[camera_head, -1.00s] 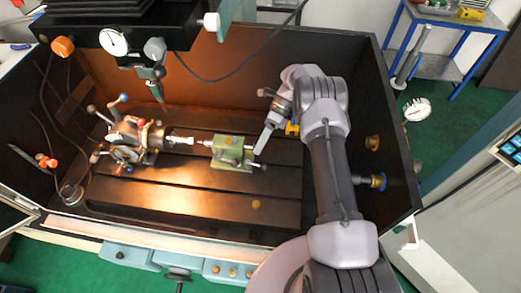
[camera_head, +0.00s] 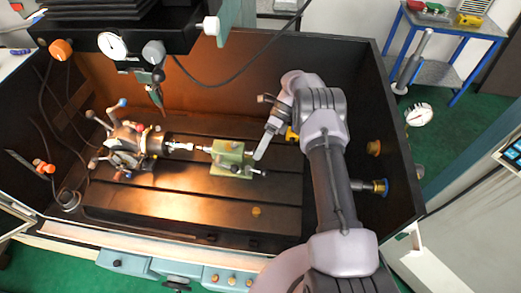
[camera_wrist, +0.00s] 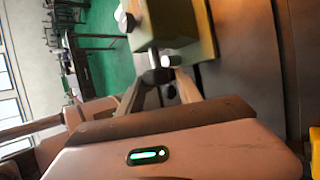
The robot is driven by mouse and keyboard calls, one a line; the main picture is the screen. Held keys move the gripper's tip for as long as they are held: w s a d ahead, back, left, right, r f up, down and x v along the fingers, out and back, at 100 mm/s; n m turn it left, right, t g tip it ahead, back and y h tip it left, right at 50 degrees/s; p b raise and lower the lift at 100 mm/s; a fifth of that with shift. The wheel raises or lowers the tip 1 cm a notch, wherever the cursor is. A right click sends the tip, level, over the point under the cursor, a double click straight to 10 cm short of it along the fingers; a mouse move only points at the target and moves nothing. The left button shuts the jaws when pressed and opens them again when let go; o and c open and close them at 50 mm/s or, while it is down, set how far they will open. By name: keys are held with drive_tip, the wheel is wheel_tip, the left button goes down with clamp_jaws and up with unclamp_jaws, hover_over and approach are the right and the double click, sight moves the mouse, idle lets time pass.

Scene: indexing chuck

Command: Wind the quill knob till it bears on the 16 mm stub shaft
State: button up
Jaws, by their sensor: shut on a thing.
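The green tailstock (camera_head: 229,153) stands on the dark slotted bed, and its top also shows in the wrist view (camera_wrist: 185,22). The chuck (camera_head: 128,143) with coloured ball handles is to its left. The pale stub shaft (camera_head: 179,146) sticks out of the chuck toward the quill tip (camera_head: 203,149). I cannot tell whether the two touch. My gripper (camera_head: 258,158) is at the tailstock's right end. In the wrist view my gripper (camera_wrist: 166,80) is shut on the small dark quill knob (camera_wrist: 157,76), which the fingers partly cover.
The dark enclosure wall (camera_head: 400,170) stands close to the right of my arm. A spindle head with a gauge (camera_head: 112,45) hangs above the chuck. A yellow block (camera_head: 292,134) lies behind my gripper. The front of the bed is mostly clear.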

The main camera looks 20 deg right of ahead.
idle(0.3)
drive_tip(key=o, duration=1.4)
drive_tip(key=shift+c, duration=0.2)
drive_tip(key=shift+r, duration=0.15)
